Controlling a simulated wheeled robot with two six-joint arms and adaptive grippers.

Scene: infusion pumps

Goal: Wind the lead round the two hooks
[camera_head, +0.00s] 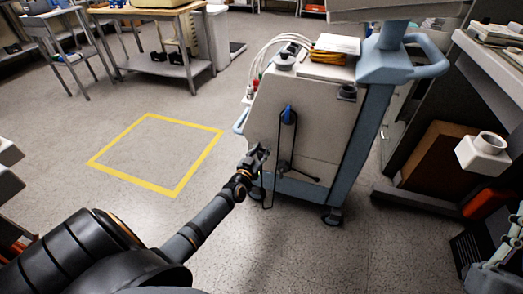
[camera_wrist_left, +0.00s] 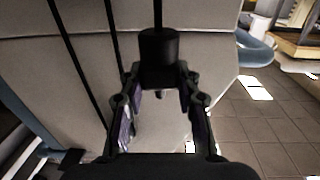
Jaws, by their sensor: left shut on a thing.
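My left gripper (camera_head: 256,155) is at the left side of the light grey cart panel (camera_head: 315,135). In the left wrist view the gripper (camera_wrist_left: 160,80) is shut on a black cylindrical plug (camera_wrist_left: 160,50) at the end of the lead. The black lead (camera_head: 280,145) runs over the blue upper hook (camera_head: 288,114) and hangs down the panel. A dark lower hook (camera_head: 283,166) seems to sit below it, with lead around or beside it; I cannot tell which. A slack loop hangs below my gripper. Two black strands (camera_wrist_left: 76,50) cross the panel in the wrist view.
The cart has pale blue posts and handle (camera_head: 425,60), with cables and a yellow item (camera_head: 335,45) on top. Dark shelving with a brown box (camera_head: 435,160) stands at right. The floor at left, with a yellow square (camera_head: 177,192), is clear.

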